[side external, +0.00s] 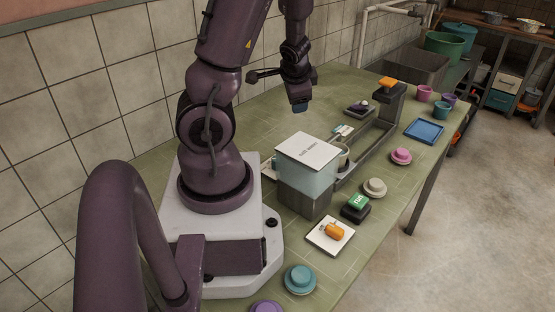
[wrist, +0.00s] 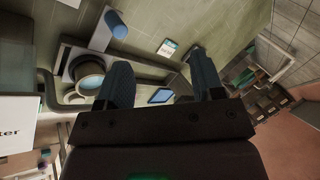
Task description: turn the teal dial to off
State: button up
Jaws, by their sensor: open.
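The teal dial (side external: 300,279) is a round knob on a wider base, on the green tiled table near its front edge, close to the white base of my arm in the side external view. I cannot read its setting. My gripper (side external: 299,106) is raised above the far part of the table, well behind and above the teal dial. In the wrist view my gripper (wrist: 161,82) has its two blue-grey fingers spread apart with nothing held between them. I cannot make out the teal dial in the wrist view.
Similar round pieces stand nearby: purple (side external: 267,306), cream (side external: 374,187) and pink (side external: 401,156). A white plate (side external: 318,243) with an orange piece and a green-topped switch (side external: 357,201) lie between. A clear-sided machine (side external: 308,178) stands mid-table. A blue tray (side external: 424,131) is farther right.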

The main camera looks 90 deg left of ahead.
jog(key=s+d+f+n+g+h, duration=0.1)
jog(key=s+d+f+h, duration=0.2)
jog(key=s+d+h, duration=0.25)
jog(key=f, duration=1.3)
jog(key=shift+w+a, duration=0.2)
jog(key=shift+w, duration=0.05)
jog(key=c, duration=0.9)
